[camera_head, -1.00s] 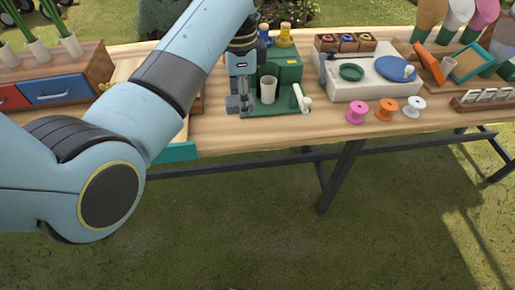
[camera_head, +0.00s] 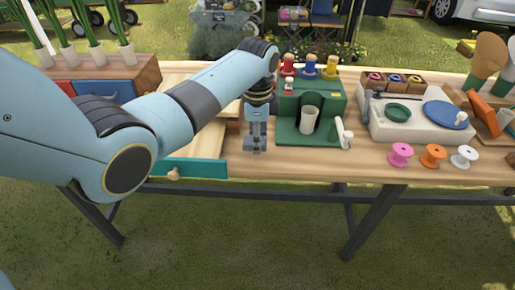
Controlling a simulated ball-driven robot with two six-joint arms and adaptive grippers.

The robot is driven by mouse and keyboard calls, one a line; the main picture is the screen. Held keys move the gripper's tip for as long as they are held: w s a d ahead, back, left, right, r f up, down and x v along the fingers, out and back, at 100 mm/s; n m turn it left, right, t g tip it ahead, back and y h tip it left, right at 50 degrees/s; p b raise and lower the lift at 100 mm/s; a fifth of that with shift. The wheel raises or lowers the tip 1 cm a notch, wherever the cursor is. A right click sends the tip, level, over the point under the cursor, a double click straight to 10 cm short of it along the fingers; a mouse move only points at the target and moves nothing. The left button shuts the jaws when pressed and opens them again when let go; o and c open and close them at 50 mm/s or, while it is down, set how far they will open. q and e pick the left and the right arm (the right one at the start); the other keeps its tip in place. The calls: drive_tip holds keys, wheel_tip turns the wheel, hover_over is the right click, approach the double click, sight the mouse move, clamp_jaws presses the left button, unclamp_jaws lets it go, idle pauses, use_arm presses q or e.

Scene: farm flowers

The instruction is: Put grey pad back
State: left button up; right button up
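I cannot make out a grey pad for certain. A white tray (camera_head: 400,128) on the right of the table carries a green disc (camera_head: 397,112), a blue disc (camera_head: 446,114) with a pale knob, and a dark narrow piece at its left edge. My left gripper (camera_head: 256,147) points down near the table's front edge, just left of the green machine (camera_head: 312,88). Its fingers look close together, but whether they are shut or hold something is too small to tell. My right gripper is out of view.
A teal-fronted drawer (camera_head: 198,168) sticks out at the table's front, under my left arm. A white cup (camera_head: 309,120) stands in the green machine. Pink (camera_head: 400,154), orange (camera_head: 433,155) and white (camera_head: 464,156) spools stand before the tray. A drawer box (camera_head: 148,76) stands behind my arm.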

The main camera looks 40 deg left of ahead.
sight(257, 157)
use_arm(q)
drive_tip(key=shift+f, duration=1.8)
drive_tip(key=shift+f, duration=0.1)
drive_tip(key=o, duration=1)
drive_tip(key=shift+o, duration=0.7)
drive_tip(key=shift+r, duration=0.35)
wheel_tip(257, 157, up, 12)
drive_tip(key=shift+f+p, duration=0.2)
drive_tip(key=shift+p, duration=0.3)
